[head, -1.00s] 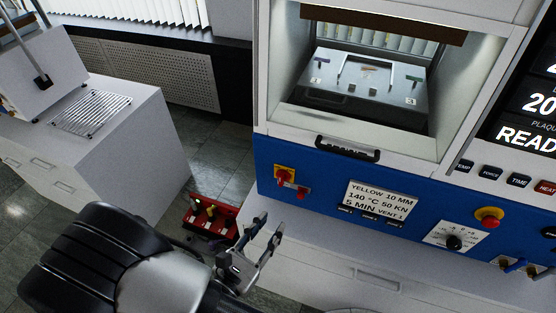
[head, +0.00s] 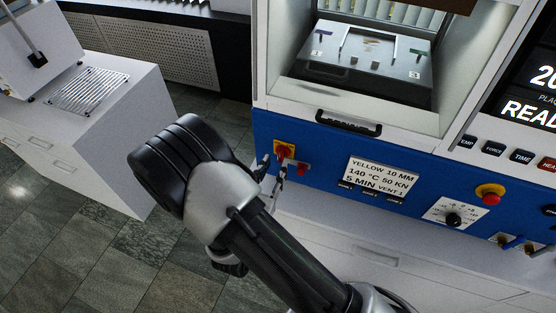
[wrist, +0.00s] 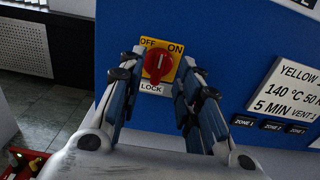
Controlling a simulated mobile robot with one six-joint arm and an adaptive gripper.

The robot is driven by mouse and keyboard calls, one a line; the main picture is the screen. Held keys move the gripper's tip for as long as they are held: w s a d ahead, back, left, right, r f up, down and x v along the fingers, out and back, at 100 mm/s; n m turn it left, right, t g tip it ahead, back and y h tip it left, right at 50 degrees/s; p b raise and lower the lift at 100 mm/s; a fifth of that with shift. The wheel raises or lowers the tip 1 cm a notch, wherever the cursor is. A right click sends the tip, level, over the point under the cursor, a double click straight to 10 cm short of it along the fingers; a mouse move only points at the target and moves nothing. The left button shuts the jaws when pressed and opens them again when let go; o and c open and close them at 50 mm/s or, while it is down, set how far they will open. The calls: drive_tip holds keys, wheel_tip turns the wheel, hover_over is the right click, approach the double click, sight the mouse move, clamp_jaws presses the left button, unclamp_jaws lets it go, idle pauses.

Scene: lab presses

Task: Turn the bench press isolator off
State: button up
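The bench press isolator is a red rotary knob (wrist: 157,64) on a yellow plate (wrist: 181,67) marked OFF, ON and LOCK. It also shows in the head view (head: 284,150) at the left of the blue press panel. The knob's handle stands near upright in the wrist view; I cannot tell surely which mark it points to. My gripper (wrist: 160,70) is open, its fingers on either side of the knob in that view, with gaps showing. In the head view my gripper (head: 270,170) is close to the isolator, and contact cannot be seen.
A small red item (head: 302,169) sits right of the isolator. A label card (head: 380,175), a dial (head: 453,219) and a red emergency button (head: 490,197) are farther right. A red tray (wrist: 22,162) shows at the lower left. Open floor lies left of the press.

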sight(280, 155)
drive_tip(key=shift+x, duration=1.85)
drive_tip(key=shift+c, duration=0.4)
clamp_jaws()
